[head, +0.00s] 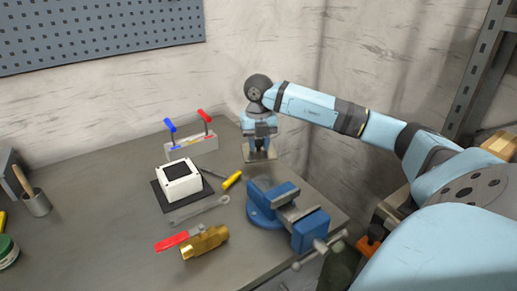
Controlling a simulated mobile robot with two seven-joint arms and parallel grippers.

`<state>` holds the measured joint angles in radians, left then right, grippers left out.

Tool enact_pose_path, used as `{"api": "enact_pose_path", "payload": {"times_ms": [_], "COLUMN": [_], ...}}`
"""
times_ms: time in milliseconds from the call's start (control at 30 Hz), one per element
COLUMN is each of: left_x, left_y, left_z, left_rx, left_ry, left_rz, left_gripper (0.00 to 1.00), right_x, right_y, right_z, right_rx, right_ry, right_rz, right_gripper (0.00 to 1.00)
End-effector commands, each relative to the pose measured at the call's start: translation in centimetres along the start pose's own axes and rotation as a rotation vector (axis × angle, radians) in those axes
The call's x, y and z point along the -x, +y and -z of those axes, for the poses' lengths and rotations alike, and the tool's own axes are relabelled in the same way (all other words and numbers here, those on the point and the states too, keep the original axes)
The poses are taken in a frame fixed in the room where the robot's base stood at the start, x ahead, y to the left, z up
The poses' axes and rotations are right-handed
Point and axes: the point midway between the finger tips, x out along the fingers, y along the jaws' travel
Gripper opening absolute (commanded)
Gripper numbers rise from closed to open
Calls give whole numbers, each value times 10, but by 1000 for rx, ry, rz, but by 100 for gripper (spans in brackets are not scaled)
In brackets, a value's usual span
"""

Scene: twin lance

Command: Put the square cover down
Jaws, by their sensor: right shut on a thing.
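My right gripper (260,140) points down over the back right of the workbench. It is shut on a flat, beige-grey square cover (262,156), which shows below the fingers. I cannot tell whether the cover touches the bench or hangs just above it. A white box (181,189) with a dark square top stands on a black pad to the left of the gripper. My left gripper is not in view.
A blue vise (262,206) stands in front of the gripper. A yellow-handled tool (232,180), a wrench (199,209), a red-handled brass valve (205,242) and a block with blue and red levers (191,145) lie around the box.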

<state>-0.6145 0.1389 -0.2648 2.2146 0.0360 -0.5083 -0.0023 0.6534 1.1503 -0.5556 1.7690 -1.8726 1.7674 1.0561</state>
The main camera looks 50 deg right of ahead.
Motion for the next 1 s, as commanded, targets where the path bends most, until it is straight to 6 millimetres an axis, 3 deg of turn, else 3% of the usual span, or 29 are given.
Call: {"api": "enact_pose_path", "payload": {"times_ms": [300, 700, 733, 800, 1000], "left_x": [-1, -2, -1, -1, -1], "left_y": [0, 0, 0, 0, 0], "left_z": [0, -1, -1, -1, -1], "left_rx": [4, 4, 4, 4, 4], "left_ry": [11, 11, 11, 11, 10], "left_rz": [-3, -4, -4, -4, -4], "left_gripper": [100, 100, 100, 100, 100], "right_x": [-39, -44, -44, -44, -44], "right_y": [0, 0, 0, 0, 0], "right_z": [0, 0, 0, 0, 0], "right_rx": [-1, -1, -1, -1, 0], "right_ry": [0, -2, -1, 0, 0], "right_rz": [-1, -1, 0, 0, 0], "right_gripper": [0, 0, 38, 54, 56]}}
